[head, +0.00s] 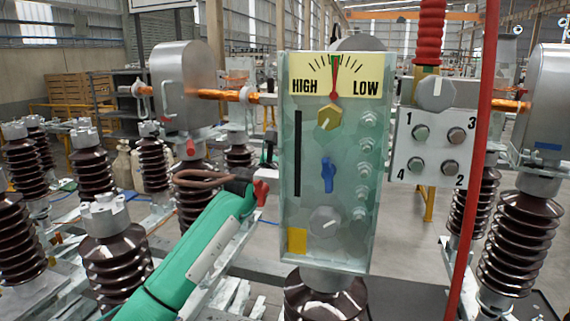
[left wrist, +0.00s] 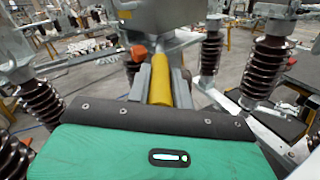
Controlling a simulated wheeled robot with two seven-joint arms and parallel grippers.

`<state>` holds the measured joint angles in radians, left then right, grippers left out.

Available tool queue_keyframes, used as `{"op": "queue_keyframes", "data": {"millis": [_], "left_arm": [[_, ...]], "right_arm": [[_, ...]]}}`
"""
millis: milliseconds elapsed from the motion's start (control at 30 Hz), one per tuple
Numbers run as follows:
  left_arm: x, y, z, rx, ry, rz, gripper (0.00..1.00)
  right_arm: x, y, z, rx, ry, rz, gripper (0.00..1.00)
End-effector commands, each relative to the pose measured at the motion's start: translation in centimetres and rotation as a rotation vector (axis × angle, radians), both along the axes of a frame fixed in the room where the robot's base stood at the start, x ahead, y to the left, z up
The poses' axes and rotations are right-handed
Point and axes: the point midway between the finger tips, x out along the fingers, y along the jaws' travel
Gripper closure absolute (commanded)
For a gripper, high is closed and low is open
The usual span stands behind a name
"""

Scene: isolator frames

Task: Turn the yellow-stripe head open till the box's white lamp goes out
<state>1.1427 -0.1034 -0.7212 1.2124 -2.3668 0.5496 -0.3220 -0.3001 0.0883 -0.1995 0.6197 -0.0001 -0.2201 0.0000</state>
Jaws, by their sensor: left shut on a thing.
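My left gripper (left wrist: 160,80) is shut on a yellow bar (left wrist: 161,82), held between its two grey fingers below a grey metal housing (left wrist: 160,15) in the left wrist view. In the head view my green left arm comes in from the lower left, and its gripper (head: 250,187) is beside the left edge of the pale box (head: 283,150); the yellow bar cannot be made out there. The box has a HIGH/LOW dial (head: 335,78) with its needle near the middle, a yellow knob, a blue handle and several pale round fittings. I cannot tell a lit white lamp. My right gripper is not seen.
A small panel (head: 400,165) with buttons numbered 1 to 4 hangs right of the box. A red pole (head: 480,130) stands right of it. Brown ribbed insulators (head: 117,265) crowd the left and right. A silver housing (head: 183,85) stands behind my left arm.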

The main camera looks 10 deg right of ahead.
Motion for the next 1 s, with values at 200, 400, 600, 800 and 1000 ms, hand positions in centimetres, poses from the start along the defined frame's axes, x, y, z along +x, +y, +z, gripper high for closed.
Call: {"op": "queue_keyframes", "data": {"millis": [200,400,600,800,1000], "left_arm": [[-0.2,-0.4,0.1,0.000,-0.001,-0.003,1.00],[-0.2,-0.3,0.1,-0.002,-0.001,-0.004,0.61],[-0.2,-0.3,0.1,-0.001,-0.001,-0.003,0.57],[-0.4,0.1,0.0,-0.002,-0.001,-0.003,0.57],[-1.8,1.8,-0.4,-0.001,-0.002,-0.003,0.57]], "right_arm": [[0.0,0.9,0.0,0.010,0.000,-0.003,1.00],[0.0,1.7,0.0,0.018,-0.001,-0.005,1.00],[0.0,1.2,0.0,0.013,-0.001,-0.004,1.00],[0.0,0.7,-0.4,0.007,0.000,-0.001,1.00],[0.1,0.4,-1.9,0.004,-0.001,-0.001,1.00]]}}
